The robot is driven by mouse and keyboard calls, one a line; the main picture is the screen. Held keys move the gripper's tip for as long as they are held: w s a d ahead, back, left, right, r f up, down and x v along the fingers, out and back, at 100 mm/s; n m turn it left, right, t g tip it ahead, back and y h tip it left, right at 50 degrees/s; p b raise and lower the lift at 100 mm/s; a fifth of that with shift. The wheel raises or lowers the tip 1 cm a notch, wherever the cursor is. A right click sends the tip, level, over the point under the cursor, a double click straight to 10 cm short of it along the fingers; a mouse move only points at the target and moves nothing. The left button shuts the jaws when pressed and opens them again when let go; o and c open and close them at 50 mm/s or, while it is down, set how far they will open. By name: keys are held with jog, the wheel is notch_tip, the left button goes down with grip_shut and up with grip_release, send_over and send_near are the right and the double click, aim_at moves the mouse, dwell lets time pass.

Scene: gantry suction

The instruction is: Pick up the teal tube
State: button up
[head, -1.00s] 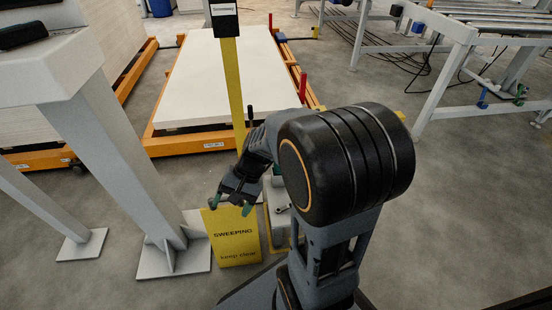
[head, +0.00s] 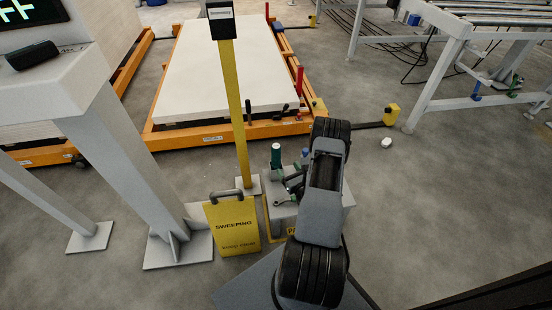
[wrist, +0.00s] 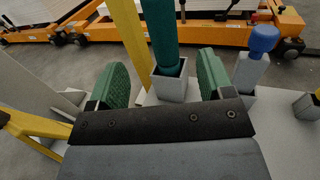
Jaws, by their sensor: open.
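The teal tube (wrist: 161,38) stands upright in a square grey holder (wrist: 171,82) in the wrist view. It also shows in the head view (head: 276,156), above the grey stand (head: 283,218). My gripper (wrist: 160,80) is open, with one green pad on each side of the picture and the tube seen between them, beyond the palm. Nothing is gripped, and I cannot tell whether the tube is fully between the pads. In the head view my gripper (head: 293,183) is at the tube's right, partly hidden by my arm.
A blue-topped piece (wrist: 263,42) stands in a grey holder just right of the right pad. A yellow post (head: 236,110) rises close behind the tube.

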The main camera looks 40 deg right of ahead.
aim_at(274, 150)
jog(key=w+b, duration=0.1)
jog(key=w, duration=0.3)
jog(key=w+d+b, duration=0.1)
jog(key=w, duration=0.3)
jog(key=w+b, duration=0.1)
jog(key=w, duration=0.3)
jog(key=shift+w+d+f+b, duration=0.1)
jog(key=shift+w+d+b, duration=0.25)
jog(key=shift+d+b, duration=0.05)
jog(key=c, duration=1.1)
